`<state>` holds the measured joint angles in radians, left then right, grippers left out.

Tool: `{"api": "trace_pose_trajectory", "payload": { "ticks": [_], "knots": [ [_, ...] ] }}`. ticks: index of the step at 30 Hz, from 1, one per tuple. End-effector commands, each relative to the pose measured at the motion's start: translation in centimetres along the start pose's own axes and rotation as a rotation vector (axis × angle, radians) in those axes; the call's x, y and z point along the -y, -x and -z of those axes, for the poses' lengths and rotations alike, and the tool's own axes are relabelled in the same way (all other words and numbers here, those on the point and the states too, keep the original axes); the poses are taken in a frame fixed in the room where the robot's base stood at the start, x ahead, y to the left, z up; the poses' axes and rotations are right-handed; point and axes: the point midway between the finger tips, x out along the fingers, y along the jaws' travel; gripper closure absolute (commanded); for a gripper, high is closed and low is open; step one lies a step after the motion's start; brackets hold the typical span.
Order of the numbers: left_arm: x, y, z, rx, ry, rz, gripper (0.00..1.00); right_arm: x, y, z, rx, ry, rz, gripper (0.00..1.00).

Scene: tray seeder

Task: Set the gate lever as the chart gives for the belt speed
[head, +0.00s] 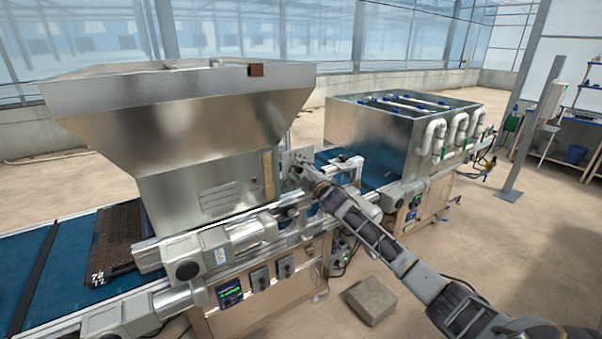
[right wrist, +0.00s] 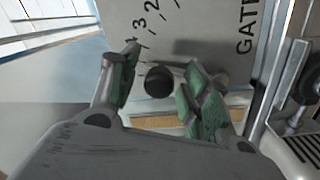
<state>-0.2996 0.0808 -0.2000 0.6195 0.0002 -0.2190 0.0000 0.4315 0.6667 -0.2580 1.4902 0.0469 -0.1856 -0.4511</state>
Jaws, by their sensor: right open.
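My right gripper (head: 299,177) is at the side of the big metal hopper (head: 175,110), by a small scale plate (head: 290,158). In the right wrist view the open gripper (right wrist: 165,82) has its green-padded fingers on either side of a round black knob (right wrist: 159,81), the lever's end as it appears, with gaps visible. The grey plate (right wrist: 190,35) behind it bears the word GATE and a row of numbers, of which 2, 3 and 4 are readable. The lever's exact setting cannot be told. No readable chart shows. My left gripper is not in view.
A dark tray (head: 113,242) marked 72 and 12 lies on the blue belt (head: 72,262). A lit green display (head: 229,293) is on the front panel, too small to read. A second metal unit (head: 365,140) stands behind my arm. A grey block (head: 371,300) lies on the floor.

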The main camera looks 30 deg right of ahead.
Motion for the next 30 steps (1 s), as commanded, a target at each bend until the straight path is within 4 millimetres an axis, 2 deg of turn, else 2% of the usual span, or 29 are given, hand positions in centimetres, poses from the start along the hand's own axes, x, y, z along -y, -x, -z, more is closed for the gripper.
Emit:
{"api": "trace_pose_trajectory", "payload": {
  "ticks": [11,30],
  "knots": [
    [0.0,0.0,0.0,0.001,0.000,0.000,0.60,0.1,0.9,-0.1,0.001,0.000,0.002,0.53],
    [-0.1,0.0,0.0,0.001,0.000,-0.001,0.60,0.1,5.3,-0.1,0.001,0.000,0.002,0.53]
  ]
}}
